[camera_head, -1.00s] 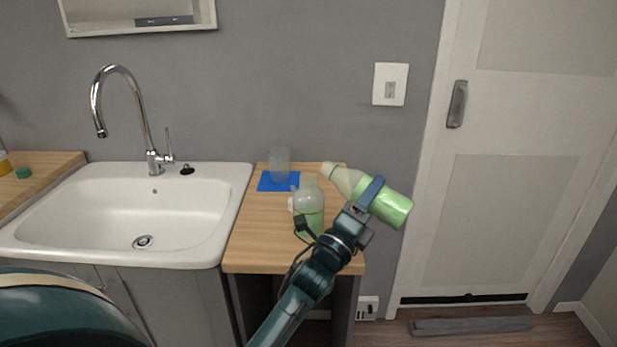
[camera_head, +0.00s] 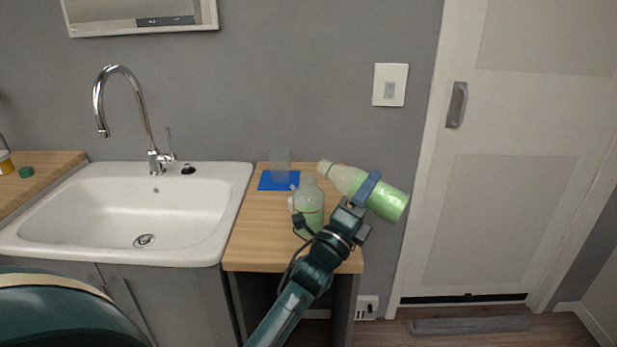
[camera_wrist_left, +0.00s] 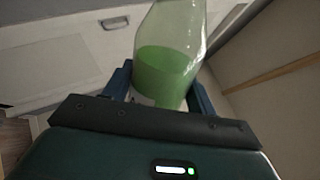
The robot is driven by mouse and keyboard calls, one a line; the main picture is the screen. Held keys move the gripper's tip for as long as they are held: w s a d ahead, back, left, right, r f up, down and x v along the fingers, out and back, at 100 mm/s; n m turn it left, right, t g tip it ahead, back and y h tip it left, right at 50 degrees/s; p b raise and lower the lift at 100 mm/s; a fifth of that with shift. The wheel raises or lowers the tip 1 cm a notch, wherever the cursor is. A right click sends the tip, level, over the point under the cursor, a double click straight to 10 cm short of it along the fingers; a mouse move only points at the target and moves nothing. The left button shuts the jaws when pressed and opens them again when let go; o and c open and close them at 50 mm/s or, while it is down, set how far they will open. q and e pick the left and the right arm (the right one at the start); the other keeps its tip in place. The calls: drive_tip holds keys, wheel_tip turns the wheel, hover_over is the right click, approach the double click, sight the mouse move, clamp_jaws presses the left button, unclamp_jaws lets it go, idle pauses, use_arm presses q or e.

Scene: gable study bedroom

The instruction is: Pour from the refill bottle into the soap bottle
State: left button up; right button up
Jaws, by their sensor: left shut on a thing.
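The refill bottle (camera_head: 348,180), clear with green liquid, is held in the air, tilted near level with its neck to the left and slightly higher than its base. My left gripper (camera_head: 367,189) is shut around its body. The soap bottle (camera_head: 309,207), clear with green liquid low inside, stands upright on the wooden counter (camera_head: 255,233). The refill mouth is just above and right of the soap bottle's top; I cannot tell whether liquid is flowing. The left wrist view shows the refill bottle (camera_wrist_left: 170,65) between the fingers (camera_wrist_left: 160,92). My right gripper is not in view.
A clear cup (camera_head: 280,165) stands by a blue mat (camera_head: 277,182) behind the soap bottle. A white sink (camera_head: 120,245) with a tap (camera_head: 150,120) lies to the left. A door (camera_head: 500,200) is to the right. The counter's left front is clear.

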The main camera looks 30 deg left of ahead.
use_arm(q)
drive_tip(key=shift+a+r+n+y, duration=0.45)
drive_tip(key=shift+r+n+y, duration=0.2)
drive_tip(key=shift+n, duration=0.25)
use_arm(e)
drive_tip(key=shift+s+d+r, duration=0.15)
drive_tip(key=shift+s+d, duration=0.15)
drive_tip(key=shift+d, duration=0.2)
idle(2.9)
use_arm(q)
drive_tip(key=shift+r, duration=0.1)
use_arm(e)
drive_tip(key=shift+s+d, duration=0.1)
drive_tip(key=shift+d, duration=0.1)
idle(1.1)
